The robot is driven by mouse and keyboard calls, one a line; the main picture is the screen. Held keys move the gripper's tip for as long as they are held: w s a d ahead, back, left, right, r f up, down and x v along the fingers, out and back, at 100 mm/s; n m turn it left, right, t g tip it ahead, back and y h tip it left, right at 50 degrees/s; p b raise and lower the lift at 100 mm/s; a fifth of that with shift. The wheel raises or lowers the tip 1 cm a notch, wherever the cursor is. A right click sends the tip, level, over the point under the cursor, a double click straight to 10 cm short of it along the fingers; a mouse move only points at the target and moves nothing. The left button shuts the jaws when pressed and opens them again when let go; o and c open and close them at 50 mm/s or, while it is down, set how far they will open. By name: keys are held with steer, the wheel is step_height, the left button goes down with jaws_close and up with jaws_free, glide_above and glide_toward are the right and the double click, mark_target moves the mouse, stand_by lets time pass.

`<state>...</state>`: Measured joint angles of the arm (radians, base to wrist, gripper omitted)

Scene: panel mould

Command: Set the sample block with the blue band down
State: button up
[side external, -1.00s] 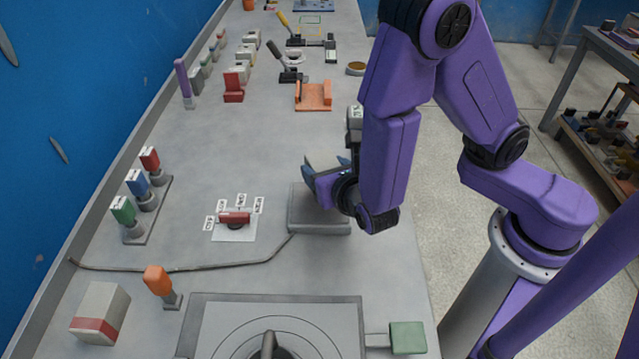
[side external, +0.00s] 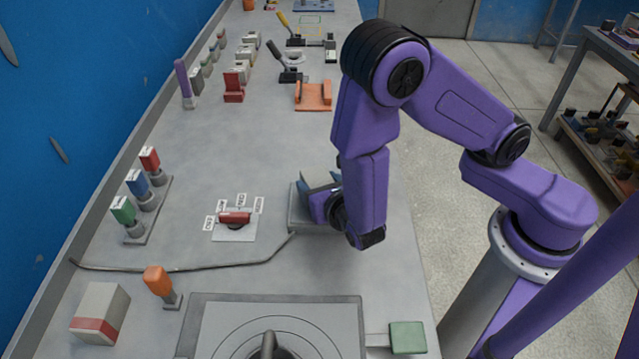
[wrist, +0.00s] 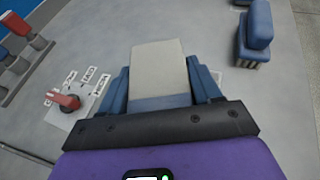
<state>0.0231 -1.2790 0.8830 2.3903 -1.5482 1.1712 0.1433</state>
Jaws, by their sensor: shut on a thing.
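The sample block (wrist: 160,66) is pale cream with a blue band (wrist: 160,102) at its end nearest my gripper. In the wrist view my gripper (wrist: 162,84) is shut on it, with blue fingers on both sides. In the side view my gripper (side external: 318,190) is low over a flat grey pad (side external: 299,218), which my arm partly covers. The block is hard to make out in that view. I cannot tell whether it touches the pad.
A red rotary switch (side external: 235,217) with white labels is left of the pad. A block with a red band (side external: 100,313) stands front left. Green, blue and red tagged knobs (side external: 137,184) stand near the wall. A blue fixture (wrist: 257,28) is right of the block in the wrist view.

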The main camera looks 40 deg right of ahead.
steer(key=o, duration=1.3)
steer(key=shift+f, duration=0.1)
steer(key=shift+s+a+r, duration=0.1)
steer(key=shift+r, duration=0.1)
steer(key=v, duration=1.2)
steer(key=s+d+r+m+g+h, duration=0.25)
steer(key=d+m+g, duration=0.45)
steer(key=d+m, duration=0.35)
steer(key=s+d+r+m+g+y, duration=0.3)
steer(key=s+r+m+g+y, duration=0.2)
steer(key=s+m+y, duration=0.3)
steer(key=shift+r, duration=0.55)
steer(key=shift+d+m, duration=0.15)
steer(key=shift+m, duration=0.1)
